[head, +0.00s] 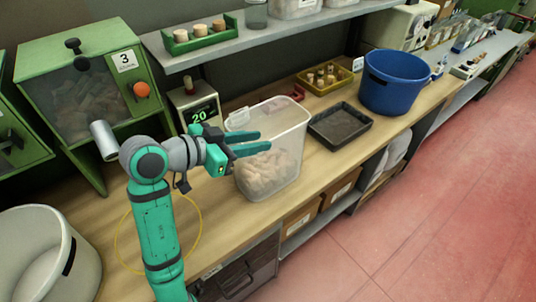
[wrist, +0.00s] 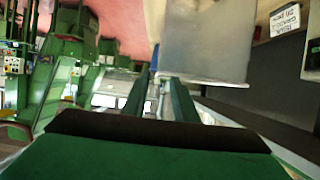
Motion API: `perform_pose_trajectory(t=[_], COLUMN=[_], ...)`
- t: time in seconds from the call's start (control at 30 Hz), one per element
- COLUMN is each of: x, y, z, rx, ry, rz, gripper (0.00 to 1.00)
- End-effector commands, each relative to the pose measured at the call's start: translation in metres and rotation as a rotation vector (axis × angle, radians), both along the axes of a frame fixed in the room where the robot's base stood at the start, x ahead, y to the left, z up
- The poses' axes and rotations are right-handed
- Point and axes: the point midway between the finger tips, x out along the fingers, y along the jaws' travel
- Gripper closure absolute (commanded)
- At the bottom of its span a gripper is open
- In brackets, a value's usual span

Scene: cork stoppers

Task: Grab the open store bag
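In the wrist view a pale translucent panel, likely the bag (wrist: 205,40), stands beyond and right of the fingertips (wrist: 160,78). I cannot tell whether the fingers touch it.
A dark tray (head: 340,127), yellow bin (head: 325,78) and blue tub (head: 395,82) stand to the right. A scale reading 20 (head: 198,112) is behind my gripper. A shelf (head: 260,38) hangs above, and a green cork dispenser (head: 85,85) stands left.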

Motion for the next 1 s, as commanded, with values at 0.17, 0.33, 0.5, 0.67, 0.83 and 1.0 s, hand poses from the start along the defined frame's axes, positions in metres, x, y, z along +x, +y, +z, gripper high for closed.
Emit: perform_pose_trajectory(t=[0.17, 0.33, 0.5, 0.67, 0.83, 1.0], x=[0.011, 0.016, 0.026, 0.036, 0.038, 0.038], y=[-0.016, -0.024, -0.044, -0.058, -0.059, -0.059], z=[-0.008, -0.011, -0.017, -0.025, -0.025, -0.025], rx=[0.0, -0.001, 0.0, -0.001, 0.0, 0.0], ry=[0.0, -0.001, -0.001, 0.0, -0.001, -0.001], rz=[0.0, 0.0, -0.001, 0.0, 0.002, 0.002], gripper=[0.74, 0.74, 0.74, 0.74, 0.74, 0.98])
